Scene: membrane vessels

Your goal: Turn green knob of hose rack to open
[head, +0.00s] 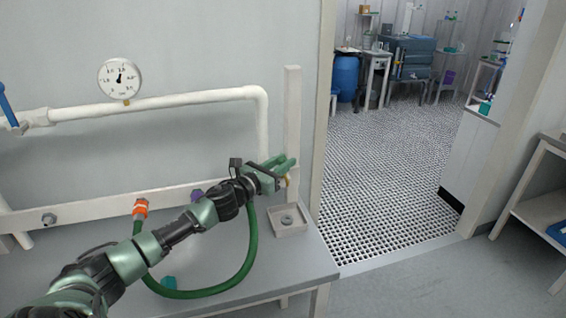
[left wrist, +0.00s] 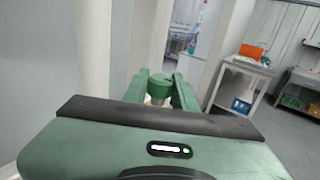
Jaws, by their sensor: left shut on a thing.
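The hose rack is a white frame with an upright post (head: 292,115) near the doorway and a small tray (head: 296,222) at its foot. My left gripper (head: 284,170) is at the post, above the tray. In the left wrist view, the green knob (left wrist: 160,87) sits between the two green fingers, and the gripper is shut on it. In the head view, the fingers mostly hide the knob. A green hose (head: 247,245) hangs in a loop from an orange fitting (head: 140,208) and passes behind my left arm. My right gripper is not in view.
A white pipe (head: 190,98) with a round gauge (head: 120,78) runs along the wall above my arm. A blue handle (head: 8,104) is at the far left. The grey bench (head: 235,285) is under my arm. A doorway opens on the right.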

